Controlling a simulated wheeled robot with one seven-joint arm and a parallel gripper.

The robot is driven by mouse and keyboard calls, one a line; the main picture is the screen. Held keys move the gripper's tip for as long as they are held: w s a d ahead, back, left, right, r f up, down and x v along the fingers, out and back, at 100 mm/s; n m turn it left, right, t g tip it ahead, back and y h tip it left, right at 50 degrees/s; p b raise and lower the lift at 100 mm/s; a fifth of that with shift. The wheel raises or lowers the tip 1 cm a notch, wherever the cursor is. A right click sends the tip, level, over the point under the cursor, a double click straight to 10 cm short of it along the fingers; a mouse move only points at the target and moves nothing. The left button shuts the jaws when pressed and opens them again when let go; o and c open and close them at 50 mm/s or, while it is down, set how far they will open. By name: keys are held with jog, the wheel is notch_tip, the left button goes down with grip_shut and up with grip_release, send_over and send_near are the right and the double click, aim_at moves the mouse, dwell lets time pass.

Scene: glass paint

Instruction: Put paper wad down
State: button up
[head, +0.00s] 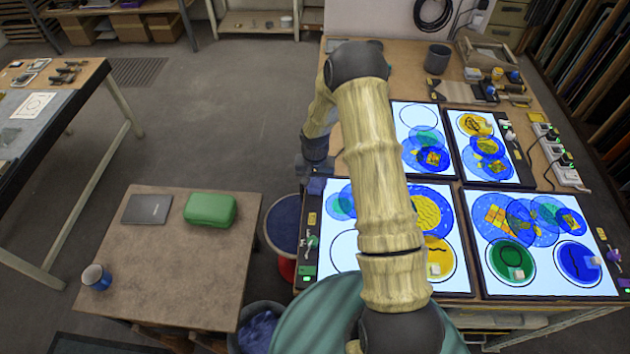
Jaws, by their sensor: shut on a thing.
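My gripper (311,168) hangs beyond my raised arm, at the left edge of the light-panel table, above the area near the red and blue stool. Only its dark body shows small and partly. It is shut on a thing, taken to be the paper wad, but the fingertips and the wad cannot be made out. Small whitish wads or blocks lie on the lit glass panels, one on the green disc (515,272), one on the yellow disc (433,270) and one at the blue disc (597,262).
The light-panel table (400,60) carries several lit panels with coloured discs. A bin (260,325) and a stool (284,225) stand between the tables.

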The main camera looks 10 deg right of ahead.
aim_at(315, 181)
jog(key=shift+f, duration=0.25)
jog(key=o, duration=1)
jog(key=shift+s+d, duration=0.1)
jog(key=shift+r, duration=0.45)
notch_tip(315, 181, up, 12)
jog(key=b, duration=0.3)
jog(key=shift+f+b, duration=0.2)
jog(key=shift+b, duration=0.15)
